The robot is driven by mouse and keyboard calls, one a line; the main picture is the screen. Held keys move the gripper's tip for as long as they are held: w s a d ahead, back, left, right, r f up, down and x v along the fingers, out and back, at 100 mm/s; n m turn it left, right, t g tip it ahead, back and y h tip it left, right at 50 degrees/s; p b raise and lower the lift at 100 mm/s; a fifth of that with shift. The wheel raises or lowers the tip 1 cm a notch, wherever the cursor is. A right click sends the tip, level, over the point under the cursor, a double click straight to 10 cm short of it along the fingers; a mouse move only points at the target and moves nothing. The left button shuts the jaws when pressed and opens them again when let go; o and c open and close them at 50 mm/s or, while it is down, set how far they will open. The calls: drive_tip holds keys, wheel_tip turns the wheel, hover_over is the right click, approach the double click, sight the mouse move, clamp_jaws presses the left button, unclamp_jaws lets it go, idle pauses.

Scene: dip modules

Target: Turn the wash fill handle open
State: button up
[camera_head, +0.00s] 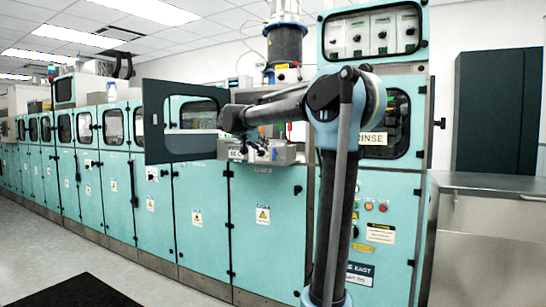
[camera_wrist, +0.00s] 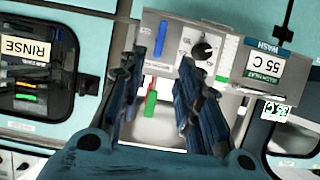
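The wash unit (camera_wrist: 225,85) shows in the wrist view as a pale panel with a "WASH" label, a "55 C" plate and a black dial (camera_wrist: 203,48). A blue handle (camera_wrist: 160,42) sits on its face near the left fingertip. A green handle with a red part (camera_wrist: 151,103) shows in the gap between the fingers. I cannot read which one is the wash fill handle. My gripper (camera_wrist: 173,58) is open, its dark fingers apart, with nothing visibly held. Contact with the panel cannot be told. In the head view, my gripper (camera_head: 264,150) is in front of the unit, which my arm partly hides.
An open dark door with a window (camera_head: 182,145) stands out left of my gripper. The rinse module (camera_head: 372,138) is behind my arm. A steel bench (camera_head: 490,184) stands at right. The floor at left is clear apart from a black mat (camera_head: 78,292).

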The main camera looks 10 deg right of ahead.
sight(273, 153)
drive_tip(key=x, duration=1.2)
drive_tip(key=shift+w+d, duration=0.25)
clamp_jaws()
drive_tip(key=shift+d, duration=0.15)
